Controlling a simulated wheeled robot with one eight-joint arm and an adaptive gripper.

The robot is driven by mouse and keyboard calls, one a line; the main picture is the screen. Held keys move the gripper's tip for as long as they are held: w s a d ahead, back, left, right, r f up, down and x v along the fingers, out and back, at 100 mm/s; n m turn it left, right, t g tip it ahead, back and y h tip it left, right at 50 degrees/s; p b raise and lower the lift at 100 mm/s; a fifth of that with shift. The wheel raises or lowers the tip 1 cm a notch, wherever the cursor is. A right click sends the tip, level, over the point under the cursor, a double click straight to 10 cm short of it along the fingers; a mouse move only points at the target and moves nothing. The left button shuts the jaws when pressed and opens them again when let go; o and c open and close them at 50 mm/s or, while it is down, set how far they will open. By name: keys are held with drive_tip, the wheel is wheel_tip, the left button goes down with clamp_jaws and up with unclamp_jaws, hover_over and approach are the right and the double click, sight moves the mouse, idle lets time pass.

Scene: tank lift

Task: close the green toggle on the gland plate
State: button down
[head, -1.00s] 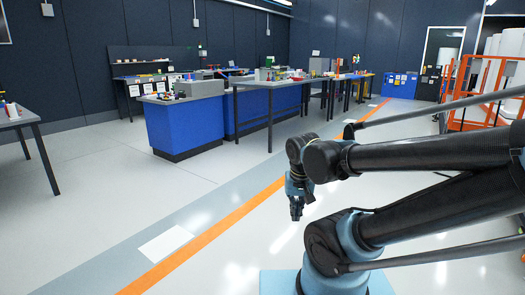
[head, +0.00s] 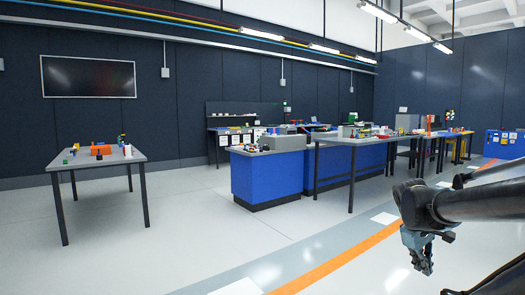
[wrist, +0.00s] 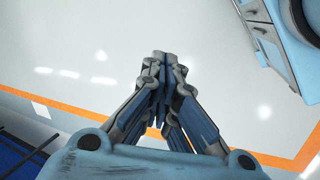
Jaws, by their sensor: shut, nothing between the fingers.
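My gripper (head: 424,264) hangs low over the bare floor at the right of the head view, pointing down. In the wrist view its fingers (wrist: 162,62) are together and empty, with only floor beneath them. I cannot make out the green toggle or the gland plate in either view. Several small coloured items stand on the tables, too small to tell apart.
A grey table (head: 97,160) with an orange item (head: 101,150) stands at the left. A blue bench (head: 268,178) and a long table (head: 350,143) are ahead. Open floor with an orange line (head: 340,258) lies between them and me. A dark screen (head: 88,77) hangs on the wall.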

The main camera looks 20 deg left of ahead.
drive_tip(key=w+r+n+t+h, duration=0.1)
drive_tip(key=w+r+n+h, duration=0.2)
drive_tip(key=w+n, duration=0.45)
drive_tip(key=w+r+n+t+h, duration=0.15)
drive_tip(key=w+n, duration=0.25)
drive_tip(key=w, duration=0.7)
drive_tip(key=w+a+n+t+h, duration=0.1)
drive_tip(key=w+a+n+h, duration=0.1)
drive_tip(key=w+a+n, duration=0.3)
drive_tip(key=w+a+n+t+h, duration=0.2)
drive_tip(key=w+a+n, duration=0.3)
drive_tip(key=w, duration=0.6)
drive_tip(key=shift+n+h, duration=0.45)
drive_tip(key=shift+n, duration=0.6)
drive_tip(key=shift+w+d+r, duration=0.1)
